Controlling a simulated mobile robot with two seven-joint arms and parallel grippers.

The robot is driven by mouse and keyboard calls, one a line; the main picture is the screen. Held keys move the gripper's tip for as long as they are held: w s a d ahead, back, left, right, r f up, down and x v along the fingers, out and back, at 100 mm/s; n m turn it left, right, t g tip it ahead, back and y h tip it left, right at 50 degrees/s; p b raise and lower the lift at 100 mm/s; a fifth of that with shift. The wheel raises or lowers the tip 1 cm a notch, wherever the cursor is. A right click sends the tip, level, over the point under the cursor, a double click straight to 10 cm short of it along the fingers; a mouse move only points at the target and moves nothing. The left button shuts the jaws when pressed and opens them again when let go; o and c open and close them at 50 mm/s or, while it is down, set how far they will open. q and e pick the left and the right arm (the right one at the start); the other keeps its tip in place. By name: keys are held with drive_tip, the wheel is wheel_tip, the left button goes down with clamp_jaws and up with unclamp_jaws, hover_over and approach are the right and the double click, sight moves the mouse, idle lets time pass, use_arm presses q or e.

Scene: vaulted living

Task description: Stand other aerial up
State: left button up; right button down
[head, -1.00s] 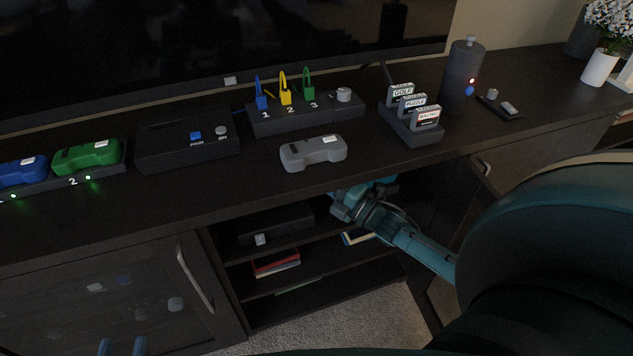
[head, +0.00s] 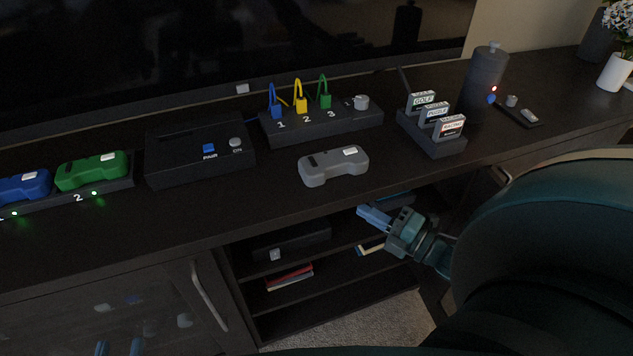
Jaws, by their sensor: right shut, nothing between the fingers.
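A thin dark rod (head: 404,80) leans to the left behind the cartridge holder; it may be an aerial, but its base is hidden. I cannot clearly pick out another aerial. A dark box (head: 300,240) with a pale tag sits on the upper shelf of the open cabinet, in shadow, and no aerial on it can be made out. My right gripper (head: 373,216) is shut and empty in front of the open shelves, below the countertop edge, its fingers pointing left.
On the countertop are a grey controller (head: 334,167), a black console (head: 200,160), a dock with coloured plugs (head: 345,128), a cartridge holder (head: 432,143) and a dark cylinder (head: 485,85). Books (head: 289,277) lie on a lower shelf. A cabinet door with a handle (head: 208,296) is at left.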

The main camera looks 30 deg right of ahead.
use_arm(q)
drive_tip(key=shift+s+d+r+m+t+h+b, duration=0.15)
drive_tip(key=shift+d+m+t+h+b, duration=0.35)
drive_tip(key=shift+t+h+b, duration=0.5)
use_arm(e)
drive_tip(key=shift+x, duration=6.4)
use_arm(q)
drive_tip(key=shift+y, duration=0.3)
use_arm(e)
drive_tip(key=shift+a+r, duration=0.1)
drive_tip(key=shift+r, duration=0.05)
